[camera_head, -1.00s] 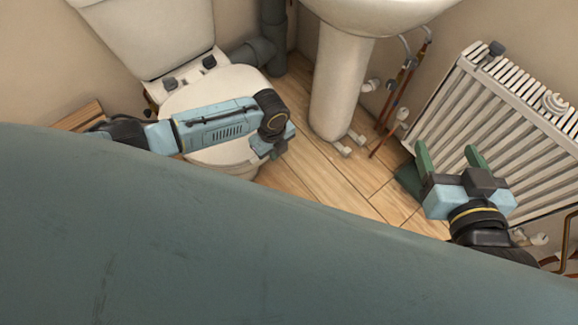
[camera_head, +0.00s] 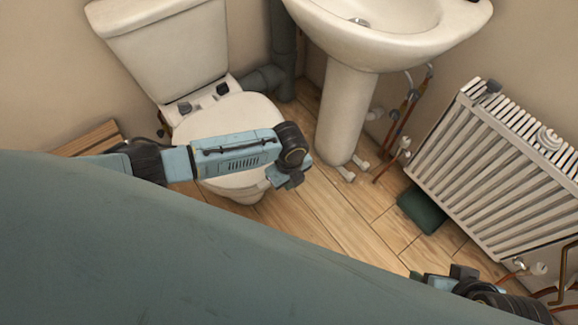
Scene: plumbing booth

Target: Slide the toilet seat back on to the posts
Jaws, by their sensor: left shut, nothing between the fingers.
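The white toilet seat (camera_head: 235,117) lies flat on the toilet bowl (camera_head: 240,183), partly covered by my left arm. Two dark grey hinge pieces (camera_head: 222,89) are at its back edge, in front of the cistern. I cannot make out the posts or whether the seat sits on them. My left gripper (camera_head: 289,182) is shut and empty, beyond the right edge of the seat and over the bowl's right side.
A white pedestal basin (camera_head: 345,110) stands right of the toilet, with grey waste pipe (camera_head: 283,60) between them. A white radiator (camera_head: 500,170) is on the right wall, with a dark green block (camera_head: 421,210) on the floor beside it. Wooden floor (camera_head: 340,205) is clear between.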

